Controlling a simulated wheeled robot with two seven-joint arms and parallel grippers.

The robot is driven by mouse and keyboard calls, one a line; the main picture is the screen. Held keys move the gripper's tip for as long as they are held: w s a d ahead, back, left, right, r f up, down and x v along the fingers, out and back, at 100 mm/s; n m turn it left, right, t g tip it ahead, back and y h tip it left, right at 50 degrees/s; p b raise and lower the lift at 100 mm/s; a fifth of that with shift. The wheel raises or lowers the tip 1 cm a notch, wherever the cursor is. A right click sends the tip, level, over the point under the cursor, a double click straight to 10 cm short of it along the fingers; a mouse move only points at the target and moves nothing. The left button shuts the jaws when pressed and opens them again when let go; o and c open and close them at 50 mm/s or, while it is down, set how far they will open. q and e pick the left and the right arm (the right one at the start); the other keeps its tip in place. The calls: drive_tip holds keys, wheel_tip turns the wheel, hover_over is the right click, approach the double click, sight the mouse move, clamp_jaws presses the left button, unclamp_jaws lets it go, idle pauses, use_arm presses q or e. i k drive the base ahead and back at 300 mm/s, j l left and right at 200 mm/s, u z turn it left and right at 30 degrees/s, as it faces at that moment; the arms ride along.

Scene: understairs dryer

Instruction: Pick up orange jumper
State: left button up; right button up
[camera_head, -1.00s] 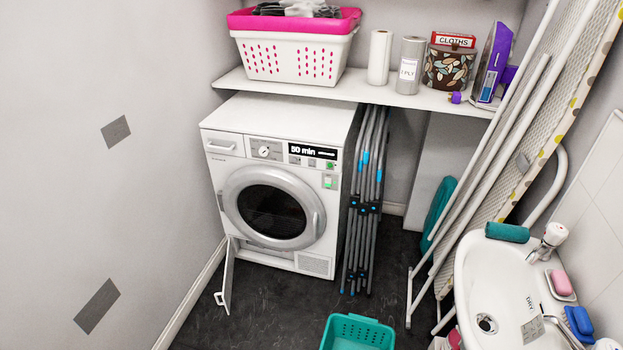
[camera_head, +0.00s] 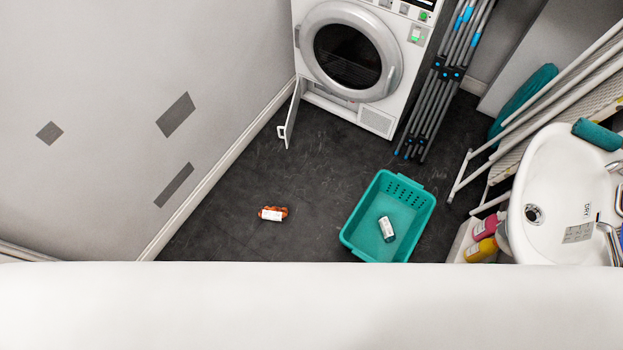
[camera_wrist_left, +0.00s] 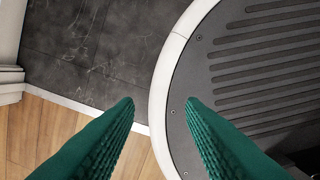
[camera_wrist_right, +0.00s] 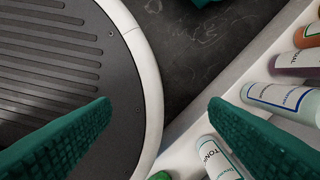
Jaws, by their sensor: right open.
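A small orange bundle (camera_head: 272,213) with a white label lies on the dark floor in the head view, left of the teal basket. It is the only orange cloth-like thing there; it is too small to make out as a jumper. Neither wrist view shows it. My left gripper (camera_wrist_left: 160,103) is open and empty in the left wrist view, above the floor edge and a round ribbed plate, likely my base. My right gripper (camera_wrist_right: 160,103) is open and empty in the right wrist view, above that plate's rim. Neither gripper shows in the head view.
The teal basket (camera_head: 355,232) holds a small white-labelled item (camera_head: 387,229). The dryer (camera_head: 375,118) has a low flap open (camera_head: 291,112). A folded airer (camera_head: 440,90) and sink (camera_head: 560,190) stand right. Several bottles (camera_wrist_right: 285,97) lie near my right gripper. Floor around the bundle is clear.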

sight(274, 213)
drive_tip(key=k+j, duration=0.2)
drive_tip(key=j, duration=0.15)
drive_tip(key=k+j, duration=0.2)
drive_tip(key=j, duration=0.15)
drive_tip(key=k+j, duration=0.25)
drive_tip(key=j, duration=0.15)
drive_tip(key=i+l, duration=0.25)
